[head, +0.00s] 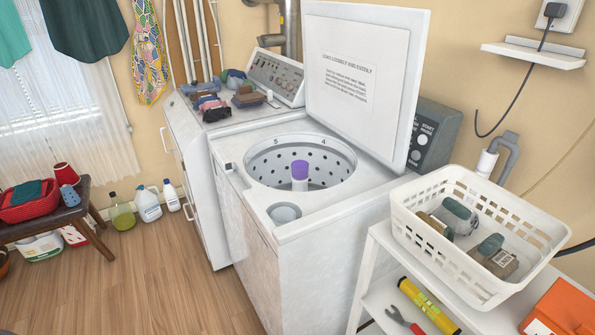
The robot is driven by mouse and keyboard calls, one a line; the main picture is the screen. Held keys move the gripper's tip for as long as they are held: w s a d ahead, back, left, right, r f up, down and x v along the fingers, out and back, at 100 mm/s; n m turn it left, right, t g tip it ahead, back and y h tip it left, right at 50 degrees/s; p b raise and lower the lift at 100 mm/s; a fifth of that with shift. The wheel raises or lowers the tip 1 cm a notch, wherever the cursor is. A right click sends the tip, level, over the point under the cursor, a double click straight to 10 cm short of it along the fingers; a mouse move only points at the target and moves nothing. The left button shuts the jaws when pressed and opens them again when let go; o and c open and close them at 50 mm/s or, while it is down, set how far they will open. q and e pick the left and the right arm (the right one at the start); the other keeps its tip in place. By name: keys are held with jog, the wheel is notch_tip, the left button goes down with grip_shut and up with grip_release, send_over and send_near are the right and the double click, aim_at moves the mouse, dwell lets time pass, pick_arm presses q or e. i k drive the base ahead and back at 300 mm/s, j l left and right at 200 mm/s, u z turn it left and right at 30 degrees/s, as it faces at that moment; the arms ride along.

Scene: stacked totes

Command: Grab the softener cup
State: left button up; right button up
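The top-loading washer (240,192) stands in the middle with its lid (385,60) raised. A purple cup-like piece (299,170) sits upright on top of the white centre post (299,185) inside the perforated drum (268,165); it looks like the softener cup. A round grey recess or cup (284,213) is set in the washer's near top corner; I cannot tell which. Neither of my grippers is in view.
A white basket (478,268) with rolled cloths stands on a shelf unit at the right, above a yellow tube (428,305). Folded cloths lie on the machine behind. A bench (45,222) and bottles (147,205) stand left. The floor (165,275) in front is clear.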

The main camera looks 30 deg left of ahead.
aim_at(300, 167)
jog(key=i+j, duration=0.1)
jog(key=j, duration=0.45)
jog(key=i+j, duration=0.1)
jog(key=j, duration=0.5)
jog(key=i+j, duration=0.1)
jog(key=j, duration=1)
jog(key=i+j, duration=0.15)
jog(key=j, duration=0.45)
jog(key=i+j, duration=0.1)
jog(key=j, duration=0.45)
jog(key=z, duration=0.05)
